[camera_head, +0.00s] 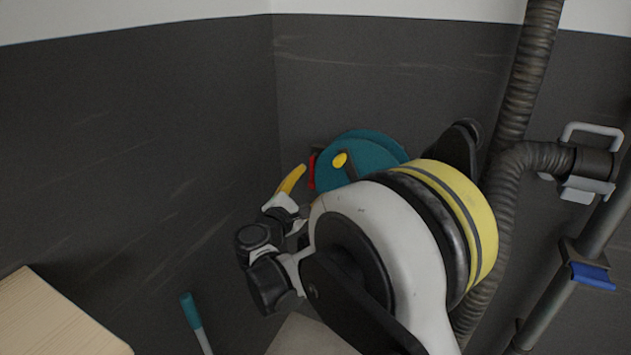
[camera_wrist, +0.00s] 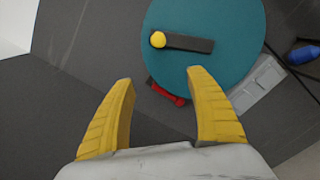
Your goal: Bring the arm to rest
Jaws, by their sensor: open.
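My gripper (camera_wrist: 160,82) shows in the wrist view with its two yellow fingers spread apart and nothing between them. In the head view my gripper (camera_head: 291,180) is partly hidden by my own white and black arm links, and one yellow finger shows. The arm is raised and reaches toward the corner of the walls. Just beyond the fingers is a round teal disc (camera_head: 345,172) with a yellow knob. The disc (camera_wrist: 212,70) fills the upper middle of the wrist view. I cannot tell whether the fingers touch it.
Dark walls meet in a corner behind the arm. A ribbed hose (camera_head: 527,75) and a grey pipe (camera_head: 548,305) with a blue clip (camera_head: 592,275) stand at the right. A pale wooden surface (camera_head: 50,320) is at lower left, near a teal handle (camera_head: 190,310). A red part (camera_wrist: 167,93) sits by the disc.

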